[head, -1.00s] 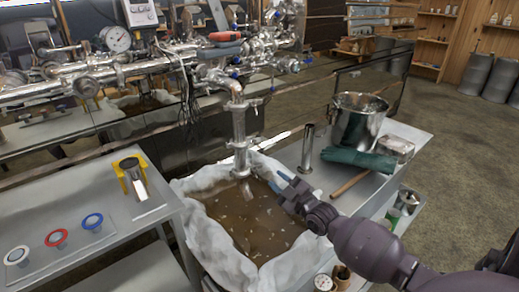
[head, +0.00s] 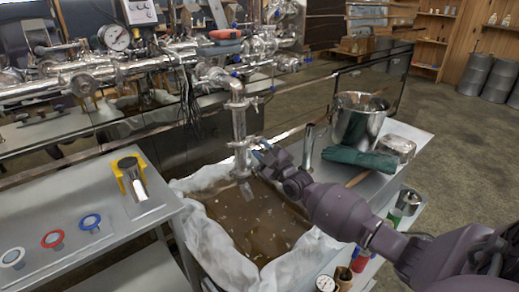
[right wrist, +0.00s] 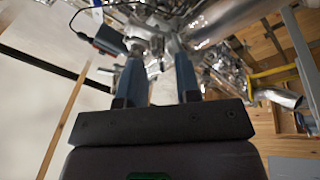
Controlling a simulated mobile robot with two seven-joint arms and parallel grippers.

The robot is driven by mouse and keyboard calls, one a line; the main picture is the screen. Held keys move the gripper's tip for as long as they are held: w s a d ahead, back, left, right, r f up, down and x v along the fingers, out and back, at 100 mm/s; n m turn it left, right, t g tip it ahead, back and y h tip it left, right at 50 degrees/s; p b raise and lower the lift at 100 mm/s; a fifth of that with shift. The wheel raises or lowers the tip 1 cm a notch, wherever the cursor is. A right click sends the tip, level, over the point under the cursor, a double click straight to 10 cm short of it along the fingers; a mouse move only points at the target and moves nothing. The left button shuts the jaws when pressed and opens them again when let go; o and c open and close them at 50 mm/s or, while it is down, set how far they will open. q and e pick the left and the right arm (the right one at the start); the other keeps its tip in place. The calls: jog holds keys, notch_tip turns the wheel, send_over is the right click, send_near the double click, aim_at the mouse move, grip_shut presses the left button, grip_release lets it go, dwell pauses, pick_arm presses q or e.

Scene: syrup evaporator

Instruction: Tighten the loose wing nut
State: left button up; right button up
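A steel drain pipe (head: 239,120) hangs upright over the lined tub, with a clamp joint (head: 240,143) partway down it. The wing nut itself is too small to make out for certain, and my gripper is close to where the clamp's side would show. My right gripper (head: 261,149) is just right of the clamp, its blue fingers pointing at the pipe. In the right wrist view its two fingers (right wrist: 158,65) stand apart, with shiny pipework beyond them. I cannot tell whether they touch the clamp. My left gripper is out of view.
The white-lined tub (head: 222,252) of brown liquid lies below. A side table with a steel pot (head: 358,119), green cloth (head: 357,158) and upright cylinder (head: 308,147) is at right.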

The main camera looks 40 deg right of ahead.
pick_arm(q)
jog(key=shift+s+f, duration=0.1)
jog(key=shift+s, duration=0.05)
pick_arm(e)
jog(key=shift+w+r, duration=0.15)
jog(key=shift+w, duration=0.2)
grip_shut()
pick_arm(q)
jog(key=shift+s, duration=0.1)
